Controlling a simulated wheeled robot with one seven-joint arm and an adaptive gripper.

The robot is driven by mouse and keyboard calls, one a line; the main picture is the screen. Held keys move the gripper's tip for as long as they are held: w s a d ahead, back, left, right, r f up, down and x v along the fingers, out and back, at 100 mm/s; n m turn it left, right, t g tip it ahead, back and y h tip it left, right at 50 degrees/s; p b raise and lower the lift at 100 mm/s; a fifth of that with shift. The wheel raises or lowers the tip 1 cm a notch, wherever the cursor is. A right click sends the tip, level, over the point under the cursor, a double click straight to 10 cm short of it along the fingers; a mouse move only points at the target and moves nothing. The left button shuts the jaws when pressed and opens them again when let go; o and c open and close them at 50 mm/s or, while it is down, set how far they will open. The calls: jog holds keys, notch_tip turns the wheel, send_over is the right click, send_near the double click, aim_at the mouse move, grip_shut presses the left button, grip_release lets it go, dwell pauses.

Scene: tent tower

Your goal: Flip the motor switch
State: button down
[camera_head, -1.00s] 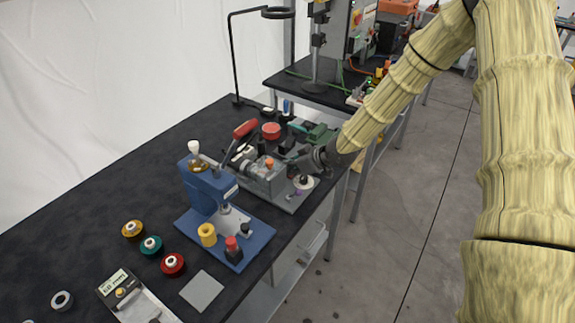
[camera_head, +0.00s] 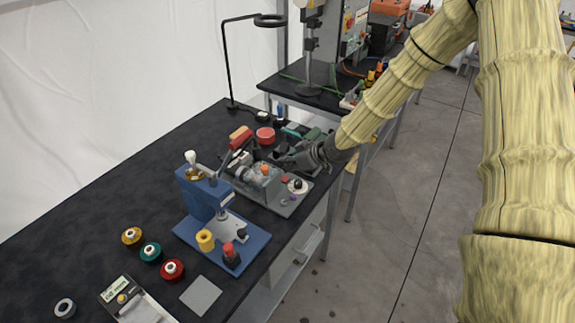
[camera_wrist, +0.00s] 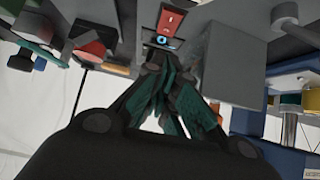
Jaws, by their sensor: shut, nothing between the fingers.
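A grey bench machine (camera_head: 268,192) with an orange knob stands on the black bench, behind the blue press. A small red part (camera_head: 284,179) shows on it, beside a white disc with a black knob (camera_head: 297,185). In the wrist view a red switch (camera_wrist: 170,20) with a light mark sits on a grey face, with a blue ring (camera_wrist: 161,40) below it. My gripper (camera_head: 282,161) is over the back of the machine. In the wrist view its fingertips (camera_wrist: 160,58) are together and empty, close below the red switch. I cannot tell whether they touch it.
The blue press (camera_head: 205,205) stands just in front of the machine. A lever with a red handle (camera_head: 240,137) rises at the machine's left, near a red round tin (camera_head: 265,135). A lamp stand (camera_head: 228,65) is behind. Coloured spools (camera_head: 151,251) lie at the front left.

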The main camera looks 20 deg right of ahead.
jog(key=b+v, duration=0.2)
jog(key=v, duration=0.7)
jog(key=shift+s+d, duration=0.35)
jog(key=shift+f, duration=0.1)
jog(key=shift+w+f+b, duration=0.1)
jog(key=shift+f+b, duration=0.05)
jog(key=shift+b, duration=0.45)
jog(key=b, duration=0.3)
jog(key=w+b, duration=0.1)
jog(key=b, duration=0.2)
jog(key=shift+a+t, duration=0.25)
jog(key=shift+t, duration=0.05)
jog(key=shift+a+r+b, duration=0.1)
jog(key=shift+r+b, duration=0.3)
jog(key=shift+b, duration=0.15)
